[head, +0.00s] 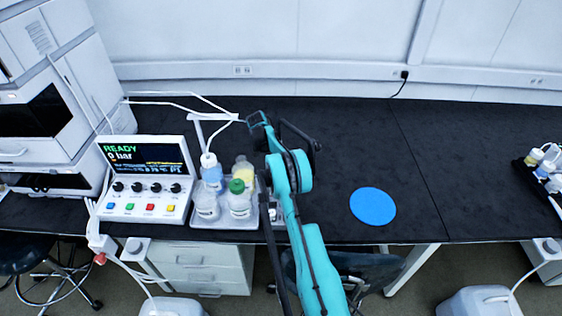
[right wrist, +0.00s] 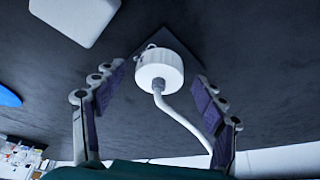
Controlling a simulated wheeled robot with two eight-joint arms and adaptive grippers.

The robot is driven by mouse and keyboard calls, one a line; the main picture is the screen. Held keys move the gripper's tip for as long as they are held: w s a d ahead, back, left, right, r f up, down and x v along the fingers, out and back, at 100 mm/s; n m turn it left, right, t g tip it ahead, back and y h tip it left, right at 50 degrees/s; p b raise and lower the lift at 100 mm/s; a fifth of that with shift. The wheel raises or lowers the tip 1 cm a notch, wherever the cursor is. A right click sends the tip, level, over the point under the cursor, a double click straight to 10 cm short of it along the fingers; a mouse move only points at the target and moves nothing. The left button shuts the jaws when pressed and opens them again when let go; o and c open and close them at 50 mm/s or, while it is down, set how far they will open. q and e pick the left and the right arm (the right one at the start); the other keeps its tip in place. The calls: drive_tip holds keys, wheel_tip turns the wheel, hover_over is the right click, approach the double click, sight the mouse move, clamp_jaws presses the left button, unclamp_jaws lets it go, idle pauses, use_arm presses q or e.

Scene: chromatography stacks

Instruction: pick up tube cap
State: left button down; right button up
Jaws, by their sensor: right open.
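The tube cap (right wrist: 159,67) is a round white cap with a ribbed rim. A white tube runs from it down and to the right in the right wrist view. My right gripper (right wrist: 158,75) is open, with one finger to the left of the cap and one to the right. Dark gaps show between the cap and both fingers. In the head view, my teal right arm reaches over the bench, and its gripper (head: 259,121) is near the white stand. I cannot make out the cap there. My left gripper is not in view.
A white tray (head: 199,224) with several bottles stands left of my arm, beside a control box (head: 143,206) reading READY. A white stand (head: 199,130) rises behind the bottles. A blue disc (head: 373,206) lies right of my arm, with clear black bench around it.

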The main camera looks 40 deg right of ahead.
drive_tip(key=shift+r, duration=0.15)
drive_tip(key=c, duration=1.4)
